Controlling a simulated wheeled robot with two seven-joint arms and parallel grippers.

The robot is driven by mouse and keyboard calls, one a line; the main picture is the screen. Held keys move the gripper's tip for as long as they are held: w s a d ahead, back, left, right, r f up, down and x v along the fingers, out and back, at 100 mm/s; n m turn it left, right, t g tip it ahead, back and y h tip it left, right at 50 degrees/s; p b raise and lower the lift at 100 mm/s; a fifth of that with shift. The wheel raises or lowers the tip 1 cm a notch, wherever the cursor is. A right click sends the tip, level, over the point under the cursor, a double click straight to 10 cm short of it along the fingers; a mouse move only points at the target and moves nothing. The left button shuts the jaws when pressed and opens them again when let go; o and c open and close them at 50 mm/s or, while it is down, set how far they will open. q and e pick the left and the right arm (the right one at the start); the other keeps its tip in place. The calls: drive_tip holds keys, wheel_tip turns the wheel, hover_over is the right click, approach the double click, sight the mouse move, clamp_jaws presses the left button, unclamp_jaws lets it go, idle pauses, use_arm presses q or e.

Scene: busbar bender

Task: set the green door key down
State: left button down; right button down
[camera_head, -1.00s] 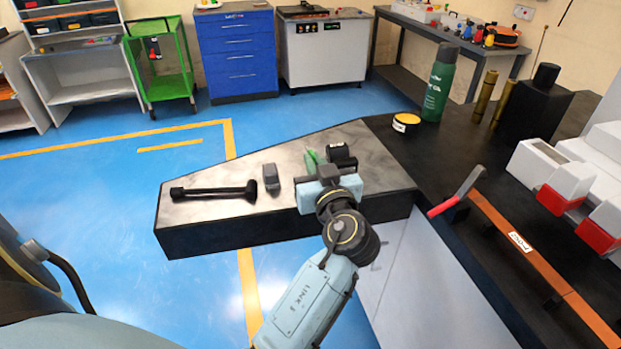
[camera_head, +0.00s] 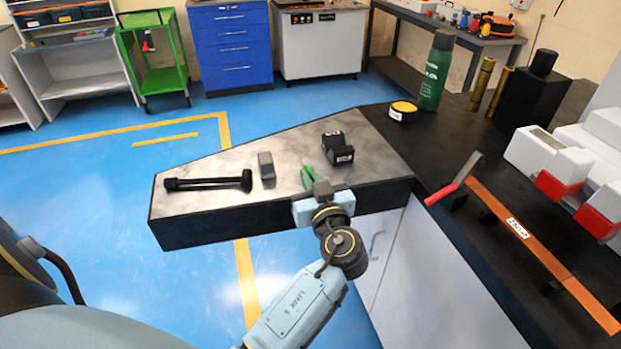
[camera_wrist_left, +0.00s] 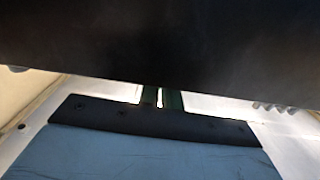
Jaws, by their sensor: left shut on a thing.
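The green door key (camera_head: 308,176) shows at the tip of my left gripper (camera_head: 314,186), over the front part of the grey metal worktop (camera_head: 215,202). My left gripper is shut on the key, near the worktop's front edge. I cannot tell whether the key touches the surface. In the left wrist view, narrow green parts (camera_wrist_left: 174,99) show below a large dark surface that fills the top and hides most of the fingers. My right gripper is not in view.
A black block with a label (camera_head: 338,149) stands just behind the key. A small grey block (camera_head: 266,165) and a black hammer-like tool (camera_head: 207,183) lie to the left. A yellow-topped tin (camera_head: 402,111), a green spray can (camera_head: 436,72) and a red-handled tool (camera_head: 455,181) are to the right.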

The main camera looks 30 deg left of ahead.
use_arm(q)
drive_tip(key=c, duration=1.6)
unclamp_jaws()
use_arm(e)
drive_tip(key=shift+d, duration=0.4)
use_arm(q)
drive_tip(key=shift+r, duration=0.1)
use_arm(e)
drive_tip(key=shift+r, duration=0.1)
